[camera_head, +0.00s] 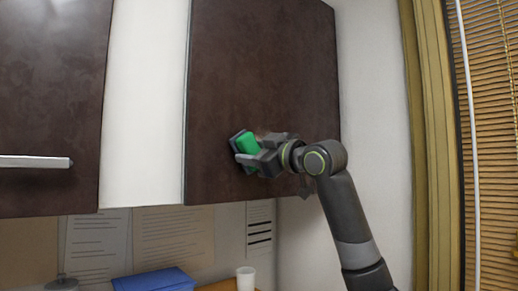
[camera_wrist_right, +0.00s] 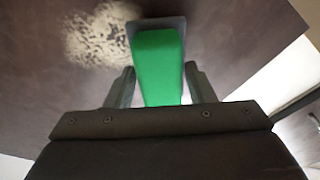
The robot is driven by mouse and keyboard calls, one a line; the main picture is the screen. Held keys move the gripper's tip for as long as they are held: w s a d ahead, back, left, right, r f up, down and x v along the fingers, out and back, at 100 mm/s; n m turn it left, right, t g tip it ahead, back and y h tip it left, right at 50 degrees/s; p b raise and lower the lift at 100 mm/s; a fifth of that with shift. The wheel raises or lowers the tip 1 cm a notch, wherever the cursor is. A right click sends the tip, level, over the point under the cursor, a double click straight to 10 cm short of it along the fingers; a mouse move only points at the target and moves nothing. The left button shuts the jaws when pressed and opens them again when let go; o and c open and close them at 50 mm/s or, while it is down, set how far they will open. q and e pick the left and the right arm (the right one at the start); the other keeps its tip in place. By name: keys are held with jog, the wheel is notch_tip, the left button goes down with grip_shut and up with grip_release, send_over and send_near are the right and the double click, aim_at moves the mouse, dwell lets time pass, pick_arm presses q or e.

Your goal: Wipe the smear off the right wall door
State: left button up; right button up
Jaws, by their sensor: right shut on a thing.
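The right wall door (camera_head: 262,75) is a dark brown cabinet door in the head view; it also fills much of the right wrist view (camera_wrist_right: 235,50). A pale, speckled smear (camera_wrist_right: 100,35) shows on it in the right wrist view, just left of the pad. My right gripper (camera_head: 247,154) is shut on a green sponge (camera_head: 248,143) with a dark grey pad. The sponge also shows between the fingers in the right wrist view (camera_wrist_right: 160,68). Its pad is at the door's lower part, and I cannot tell whether it touches. My left gripper is not in view.
Another dark door (camera_head: 50,90) with a silver handle (camera_head: 35,162) is at the left. Below are a blue box (camera_head: 155,280), a white cup (camera_head: 245,279) and papers on the wall. A window with blinds (camera_head: 495,120) is at the right.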

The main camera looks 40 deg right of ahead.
jog(key=shift+w+a+p, duration=0.1)
jog(key=shift+w+p, duration=0.65)
jog(key=shift+w, duration=0.25)
dwell(0.5)
